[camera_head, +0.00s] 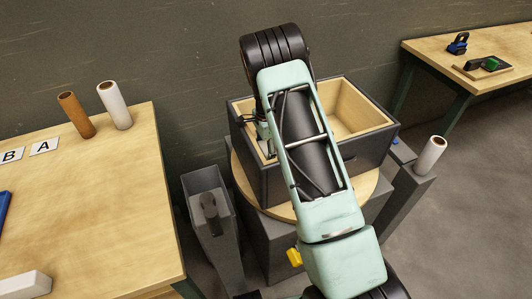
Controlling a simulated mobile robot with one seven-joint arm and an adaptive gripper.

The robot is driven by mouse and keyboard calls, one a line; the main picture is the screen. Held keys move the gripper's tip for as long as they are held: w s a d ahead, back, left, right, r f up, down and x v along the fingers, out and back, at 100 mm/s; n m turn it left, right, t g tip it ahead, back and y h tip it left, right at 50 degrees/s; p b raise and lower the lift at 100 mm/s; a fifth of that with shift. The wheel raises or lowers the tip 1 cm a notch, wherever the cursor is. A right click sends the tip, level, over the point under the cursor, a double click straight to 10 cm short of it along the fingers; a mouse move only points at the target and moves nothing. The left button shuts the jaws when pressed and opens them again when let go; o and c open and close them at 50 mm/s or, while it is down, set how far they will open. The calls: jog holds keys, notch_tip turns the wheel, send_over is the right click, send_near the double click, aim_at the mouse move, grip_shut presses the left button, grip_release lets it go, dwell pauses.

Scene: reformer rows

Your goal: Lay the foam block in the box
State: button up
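The box (374,150) is dark grey outside with a pale wooden lining, and its top is open. It sits on a round wooden top (236,172) over a grey pedestal. My arm crosses in front of it and hides much of its inside. My gripper (265,148) points down at the left part of the box; the arm mostly covers it, so its fingers and anything between them are unclear. A white block (24,285), perhaps the foam block, lies on the left table at the bottom left corner, well apart from my gripper.
The left wooden table (100,200) holds a brown tube (76,115), a white tube (115,105), letter cards and a blue item (4,208). A grey bin (208,225) stands beside the pedestal. Another white tube (431,155) is at right. A back-right bench (440,50) holds small tools.

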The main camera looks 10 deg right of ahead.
jog(key=shift+s+d+f, duration=0.1)
jog(key=shift+s+f, duration=0.2)
jog(key=shift+f, duration=0.15)
jog(key=o, duration=0.9)
jog(key=shift+f, duration=0.1)
jog(key=shift+o, duration=0.2)
jog(key=r, duration=1.3)
jog(key=shift+w, duration=0.25)
